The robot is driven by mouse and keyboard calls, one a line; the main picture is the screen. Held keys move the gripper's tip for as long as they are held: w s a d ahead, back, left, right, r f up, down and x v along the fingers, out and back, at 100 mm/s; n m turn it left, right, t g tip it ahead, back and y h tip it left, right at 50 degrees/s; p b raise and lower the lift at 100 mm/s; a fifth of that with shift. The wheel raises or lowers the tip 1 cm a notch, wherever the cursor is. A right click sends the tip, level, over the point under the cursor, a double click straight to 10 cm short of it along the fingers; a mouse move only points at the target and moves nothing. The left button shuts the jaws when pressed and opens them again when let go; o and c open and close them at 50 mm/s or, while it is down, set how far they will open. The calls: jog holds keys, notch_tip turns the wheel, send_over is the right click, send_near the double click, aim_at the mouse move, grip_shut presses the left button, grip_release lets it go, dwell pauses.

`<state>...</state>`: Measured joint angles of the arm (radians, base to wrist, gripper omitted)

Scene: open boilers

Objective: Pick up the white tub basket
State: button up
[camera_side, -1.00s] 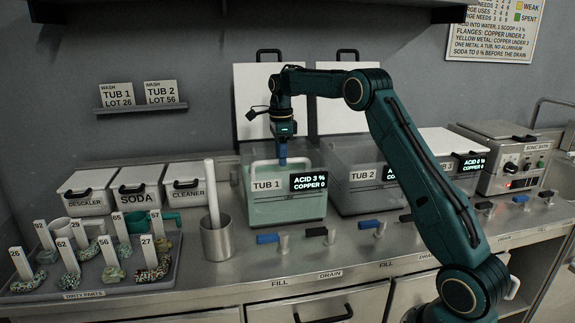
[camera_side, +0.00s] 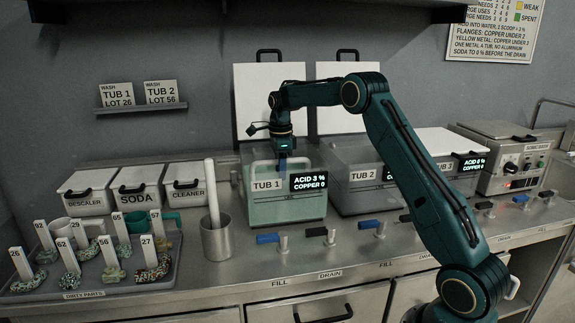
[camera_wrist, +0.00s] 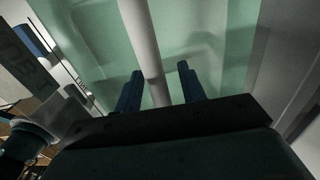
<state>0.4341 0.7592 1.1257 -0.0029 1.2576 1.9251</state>
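The white tub basket shows mainly as its white handle (camera_side: 262,162), which arches over Tub 1 (camera_side: 285,212). Its body is hard to make out through the clear wall and pale green liquid. My gripper (camera_side: 283,162) points down at the middle of the handle. In the wrist view the two blue fingers of my gripper (camera_wrist: 160,87) are apart, with the white handle bar (camera_wrist: 143,40) running between them. A gap shows on the right of the bar. I cannot tell whether the left finger touches it.
Tub 2 (camera_side: 352,198) stands close on the right. White lids (camera_side: 262,78) stand upright behind the tubs. A steel cup with a white rod (camera_side: 217,240) stands at front left. Valve levers (camera_side: 268,238) line the front, and a parts tray (camera_side: 100,292) lies at far left.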

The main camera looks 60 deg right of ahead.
grip_shut()
jog(key=shift+r, duration=0.15)
notch_tip(320, 180, up, 18)
jog(key=shift+f, duration=0.2)
dwell(0.9)
jog(key=shift+r, duration=0.1)
dwell(0.6)
